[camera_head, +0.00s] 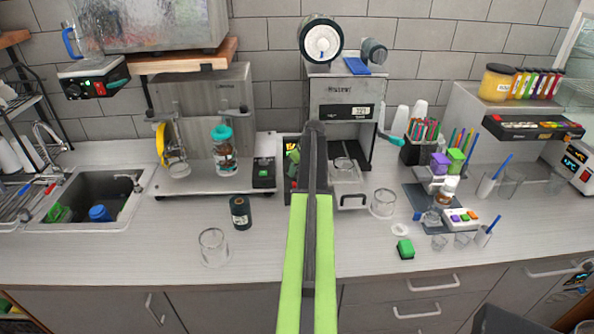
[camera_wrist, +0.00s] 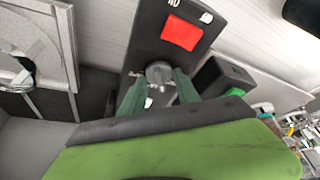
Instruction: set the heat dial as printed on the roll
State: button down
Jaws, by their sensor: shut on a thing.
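The heat dial (camera_wrist: 159,70) is a small dark grey round knob on a black panel (camera_wrist: 150,42), below a red square, in the wrist view. My gripper (camera_wrist: 160,88) has its two dark green fingers on either side of the dial and is shut on it. In the head view my arm covers most of this spot beside the cup sealer (camera_head: 343,92). A film roll (camera_head: 322,42) with a white face is mounted on top of the sealer.
A dark box with a green top (camera_wrist: 238,91) is close to the right of the dial in the wrist view. Clear glasses (camera_head: 214,247) and (camera_head: 383,204) stand on the counter, with a green block (camera_head: 405,249) to the right. The front counter is mostly clear.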

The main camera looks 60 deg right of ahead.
jog(key=shift+m, duration=0.4)
jog(key=shift+a+m+g+h, duration=0.15)
jog(key=shift+m+g+h, duration=0.25)
jog(key=shift+m, duration=0.5)
jog(key=shift+m+g+h, duration=0.4)
jog(key=shift+m+h, duration=0.2)
jog(key=shift+m, duration=1.6)
jog(key=c, duration=0.9)
grip_release()
jog(key=shift+w, duration=0.1)
jog(key=shift+r, duration=0.1)
